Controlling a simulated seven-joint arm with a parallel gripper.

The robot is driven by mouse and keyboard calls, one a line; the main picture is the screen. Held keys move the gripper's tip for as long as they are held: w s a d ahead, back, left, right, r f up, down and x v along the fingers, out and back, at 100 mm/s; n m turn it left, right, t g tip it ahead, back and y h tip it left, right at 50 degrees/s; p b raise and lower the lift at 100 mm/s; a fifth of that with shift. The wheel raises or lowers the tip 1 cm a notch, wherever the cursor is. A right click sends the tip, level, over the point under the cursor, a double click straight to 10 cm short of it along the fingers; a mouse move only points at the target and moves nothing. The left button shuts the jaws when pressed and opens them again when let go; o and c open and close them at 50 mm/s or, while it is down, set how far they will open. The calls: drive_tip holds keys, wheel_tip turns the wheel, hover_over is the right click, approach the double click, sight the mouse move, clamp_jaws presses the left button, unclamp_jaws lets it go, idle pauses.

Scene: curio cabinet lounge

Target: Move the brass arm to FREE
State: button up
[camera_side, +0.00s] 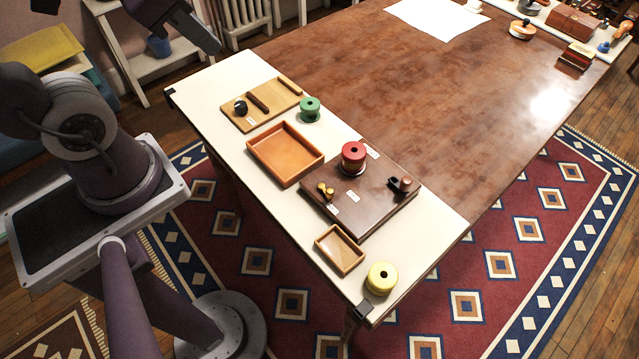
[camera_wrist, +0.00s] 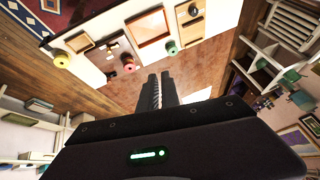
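A dark wooden board (camera_side: 385,212) lies on the white strip of the table and carries small white labels, too small to read. A small brass piece (camera_side: 325,190), which looks like the brass arm, sits near the board's left corner, beside labels. A red spool (camera_side: 353,156) stands at the board's back, and a dark fitting with a brown knob (camera_side: 402,184) is at its right. The board also shows in the wrist view (camera_wrist: 118,42). My gripper (camera_wrist: 160,78) is high above and away from the board, its two dark fingers together with nothing visible between them.
A yellow spool (camera_side: 381,278) and small tray (camera_side: 340,250) sit near the front. A larger tray (camera_side: 285,152), green spool (camera_side: 310,108) and light board with black knob (camera_side: 247,112) lie behind. The brown tabletop (camera_side: 420,100) is mostly clear.

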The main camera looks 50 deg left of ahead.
drive_tip(key=w+a+f+m, duration=0.1)
drive_tip(key=w+a+m, duration=0.1)
drive_tip(key=w+a+f+m+y, duration=0.1)
drive_tip(key=w+a, duration=0.1)
drive_tip(key=w, duration=0.1)
drive_tip(key=w+a+f+m, duration=0.1)
drive_tip(key=w+a+m, duration=0.1)
drive_tip(key=w, duration=0.1)
drive_tip(key=shift+w+a+f+m+y, duration=0.15)
drive_tip(key=shift+w+f+m+y, duration=0.1)
drive_tip(key=shift+f+m+y, duration=0.1)
clamp_jaws()
drive_tip(key=w+d+f+m+h, duration=0.1)
drive_tip(key=w+f+m+h, duration=0.35)
drive_tip(key=f+m, duration=0.7)
drive_tip(key=s+d+f+m+g+h, duration=0.4)
drive_tip(key=s+d+f+m+h, duration=0.2)
drive_tip(key=s+d+f, duration=0.1)
drive_tip(key=shift+s+d+f+g, duration=0.3)
drive_tip(key=shift+s+d+f, duration=0.1)
drive_tip(key=shift+s, duration=0.15)
